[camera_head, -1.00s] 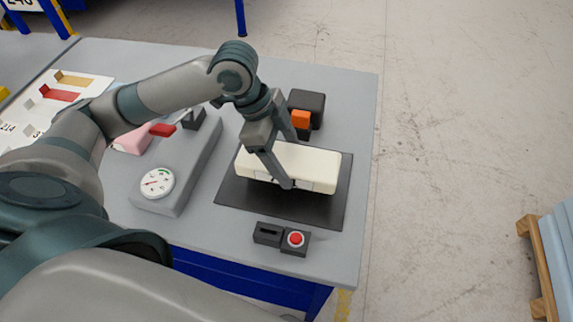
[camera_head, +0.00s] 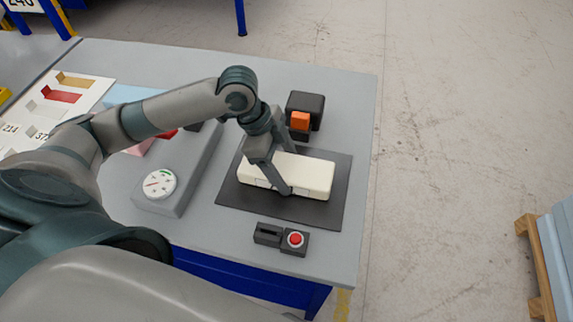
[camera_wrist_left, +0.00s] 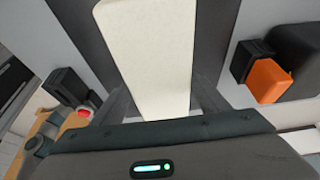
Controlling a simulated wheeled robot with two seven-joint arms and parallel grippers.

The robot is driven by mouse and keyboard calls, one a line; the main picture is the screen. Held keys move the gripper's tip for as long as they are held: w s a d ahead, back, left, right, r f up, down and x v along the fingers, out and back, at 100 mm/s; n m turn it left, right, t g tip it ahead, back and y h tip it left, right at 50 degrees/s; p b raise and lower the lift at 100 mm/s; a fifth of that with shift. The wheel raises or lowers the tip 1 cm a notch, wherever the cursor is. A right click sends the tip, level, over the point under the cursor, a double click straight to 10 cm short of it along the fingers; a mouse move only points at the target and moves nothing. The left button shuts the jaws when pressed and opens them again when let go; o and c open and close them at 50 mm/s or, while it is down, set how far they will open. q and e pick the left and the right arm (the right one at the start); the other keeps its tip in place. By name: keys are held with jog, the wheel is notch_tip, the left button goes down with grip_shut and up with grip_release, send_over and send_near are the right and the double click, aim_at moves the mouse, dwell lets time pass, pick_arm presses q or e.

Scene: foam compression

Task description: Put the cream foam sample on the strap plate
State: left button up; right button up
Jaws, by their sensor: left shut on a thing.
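The cream foam sample (camera_head: 305,176) is a long pale block over the dark plate (camera_head: 270,208) on the grey table. My left gripper (camera_head: 285,172) is shut on the foam sample, one finger on its near side and the other on its far side. In the left wrist view the foam sample (camera_wrist_left: 150,60) runs between the two fingers over the dark surface. Whether its underside touches the plate is hard to tell. Which part is the strap plate is not marked. My right gripper is not in view.
A black block with an orange part (camera_head: 300,121) stands behind the plate. A red-button box (camera_head: 295,240) is in front of it. A grey unit with a round dial (camera_head: 160,184) stands left. A card with coloured samples (camera_head: 60,95) lies at far left.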

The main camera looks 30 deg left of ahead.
pick_arm(q)
jog(key=shift+f, duration=0.1)
jog(key=o, duration=1)
jog(key=shift+a+r, duration=0.15)
jog(key=shift+r, duration=0.4)
jog(key=b+v, duration=0.1)
jog(key=v, duration=1)
jog(key=shift+s, duration=0.1)
